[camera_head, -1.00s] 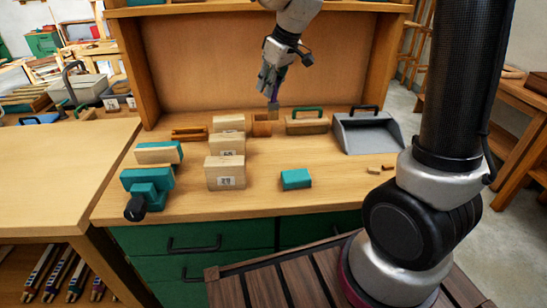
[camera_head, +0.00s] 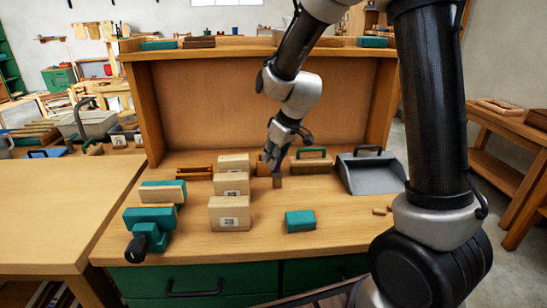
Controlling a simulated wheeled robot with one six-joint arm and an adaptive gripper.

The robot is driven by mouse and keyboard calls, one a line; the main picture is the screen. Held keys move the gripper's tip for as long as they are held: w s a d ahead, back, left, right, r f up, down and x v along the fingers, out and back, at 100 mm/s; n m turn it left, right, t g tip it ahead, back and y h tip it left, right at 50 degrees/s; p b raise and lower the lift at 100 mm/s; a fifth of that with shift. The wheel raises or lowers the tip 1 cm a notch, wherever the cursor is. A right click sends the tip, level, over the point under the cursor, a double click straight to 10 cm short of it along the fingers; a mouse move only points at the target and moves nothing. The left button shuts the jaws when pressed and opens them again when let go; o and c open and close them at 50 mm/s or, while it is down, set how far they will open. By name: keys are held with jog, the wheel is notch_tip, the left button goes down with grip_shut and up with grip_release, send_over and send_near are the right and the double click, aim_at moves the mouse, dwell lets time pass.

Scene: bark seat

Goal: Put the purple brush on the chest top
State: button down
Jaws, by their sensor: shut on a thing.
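My gripper (camera_head: 273,161) is pointed down over the middle of the workbench and is shut on the brush (camera_head: 277,182). Only the brush's light brown lower end shows clearly; its purple part is mostly hidden by the fingers. The brush hangs roughly upright, just right of a small orange-brown block. I cannot tell whether its tip touches the wood. A wooden top (camera_head: 345,214) over green drawers (camera_head: 195,280) lies beneath; it looks like the chest top, with bare wood at its front right.
Numbered wooden blocks (camera_head: 230,213) stand left of my gripper. A teal block (camera_head: 300,221) lies in front. A green-handled block (camera_head: 311,162) and a grey dustpan (camera_head: 371,175) stand to the right. A teal vise (camera_head: 148,229) sits at the left edge. An upper shelf (camera_head: 215,54) overhangs the back.

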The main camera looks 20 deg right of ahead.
jog(key=c, duration=1.4)
grip_release()
jog(key=shift+f, duration=0.1)
jog(key=shift+o, duration=0.2)
jog(key=v, duration=1.2)
jog(key=s+d+r+m+h, duration=0.1)
jog(key=s+d, duration=0.5)
jog(key=s, duration=0.6)
jog(key=s+d+r+m+h, duration=0.1)
jog(key=s+d+r+m, duration=0.2)
jog(key=s, duration=0.9)
jog(key=d+m, duration=0.2)
jog(key=d, duration=0.2)
jog(key=shift+s+r+m+h, duration=0.2)
jog(key=shift+s+m+h, duration=0.1)
jog(key=shift+m, duration=0.1)
jog(key=shift+w, duration=0.1)
